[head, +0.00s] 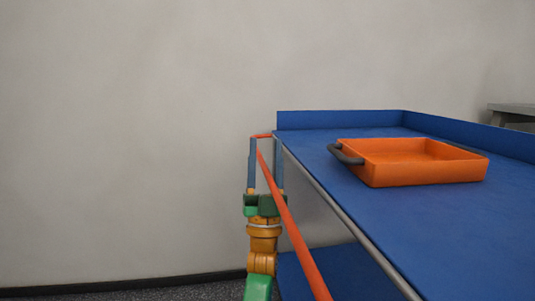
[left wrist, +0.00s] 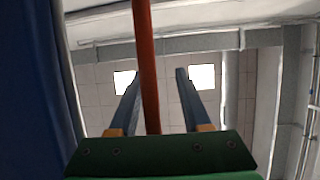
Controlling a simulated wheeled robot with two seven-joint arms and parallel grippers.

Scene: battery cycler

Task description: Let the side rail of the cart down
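The cart (head: 440,215) has a blue top deck with a low raised edge at its back and right. Its side rail (head: 292,232) is a long orange bar along the left side, sloping from the near bottom to the far end of the deck. My left gripper (head: 266,141) points upward at the rail's far part, with its fingers on either side of the bar. In the left wrist view the rail (left wrist: 147,60) passes between the fingers of my left gripper (left wrist: 159,72), with a clear gap to the right finger. My right gripper is not in view.
An orange tray (head: 420,176) with dark handles sits on the deck. A lower blue shelf (head: 325,272) shows under the deck. A grey surface (head: 510,110) stands behind at the right. The floor and wall left of the cart are clear.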

